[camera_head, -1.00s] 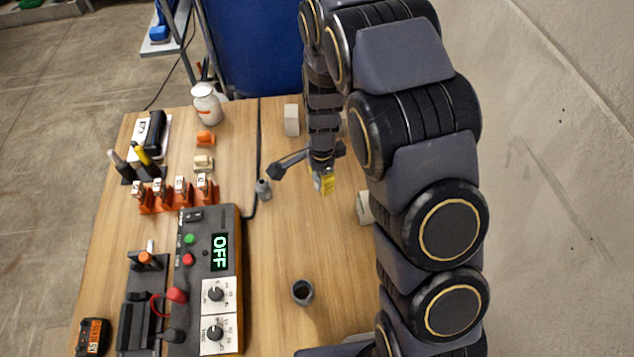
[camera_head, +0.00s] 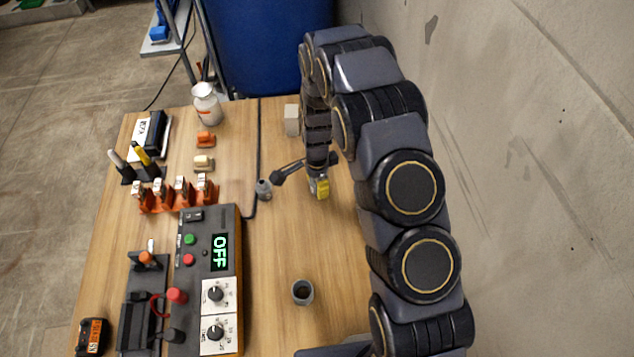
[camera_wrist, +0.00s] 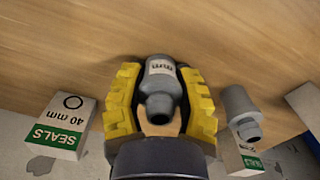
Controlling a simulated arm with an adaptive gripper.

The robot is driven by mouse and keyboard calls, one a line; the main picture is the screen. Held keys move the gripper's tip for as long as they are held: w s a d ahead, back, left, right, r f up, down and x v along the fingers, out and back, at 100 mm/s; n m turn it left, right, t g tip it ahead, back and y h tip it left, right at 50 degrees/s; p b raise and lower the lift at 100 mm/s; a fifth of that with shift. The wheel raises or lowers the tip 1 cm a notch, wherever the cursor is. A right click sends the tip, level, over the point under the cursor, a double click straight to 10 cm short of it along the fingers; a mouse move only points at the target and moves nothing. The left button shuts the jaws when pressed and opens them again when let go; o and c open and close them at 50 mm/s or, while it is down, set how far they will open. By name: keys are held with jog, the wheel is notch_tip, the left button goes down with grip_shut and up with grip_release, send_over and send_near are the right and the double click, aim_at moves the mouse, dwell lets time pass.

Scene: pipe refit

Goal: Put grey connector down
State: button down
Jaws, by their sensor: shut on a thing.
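My gripper (camera_wrist: 160,84) has yellow finger pads shut on a grey connector (camera_wrist: 160,92), one pad on each side in the wrist view. The connector has a pale label reading "mm" and a narrower open end towards the camera. In the head view, my gripper (camera_head: 319,187) is over the right part of the wooden table; the held connector cannot be made out there. Whether it touches the table is unclear. Another grey connector (camera_wrist: 240,106) is to the right in the wrist view, apart from the pads. A small grey fitting (camera_head: 263,189) stands left of my gripper in the head view.
In the wrist view, a white and green SEALS box (camera_wrist: 59,125) lies left, another (camera_wrist: 243,160) right. A grey cup-like fitting (camera_head: 302,292) stands nearer on the table (camera_head: 270,260). The control box (camera_head: 222,290) is left, and a wall (camera_head: 540,170) rises right.

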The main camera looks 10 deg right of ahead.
jog(key=shift+f, duration=0.15)
jog(key=c, duration=0.7)
grip_release()
notch_tip(320, 180, up, 13)
jog(key=shift+f, duration=0.2)
jog(key=s+d+r+n, duration=0.3)
jog(key=s+r+n, duration=0.2)
jog(key=s+r, duration=0.55)
jog(key=s+r+n, duration=0.3)
jog(key=s+n, duration=0.1)
jog(key=s, duration=0.5)
jog(key=s+d+r+n+g, duration=0.1)
jog(key=s+r+n, duration=0.3)
jog(key=s, duration=0.5)
jog(key=shift+s+d+r+n+g, duration=0.15)
jog(key=shift+s+n+g, duration=0.2)
jog(key=shift+n, duration=0.35)
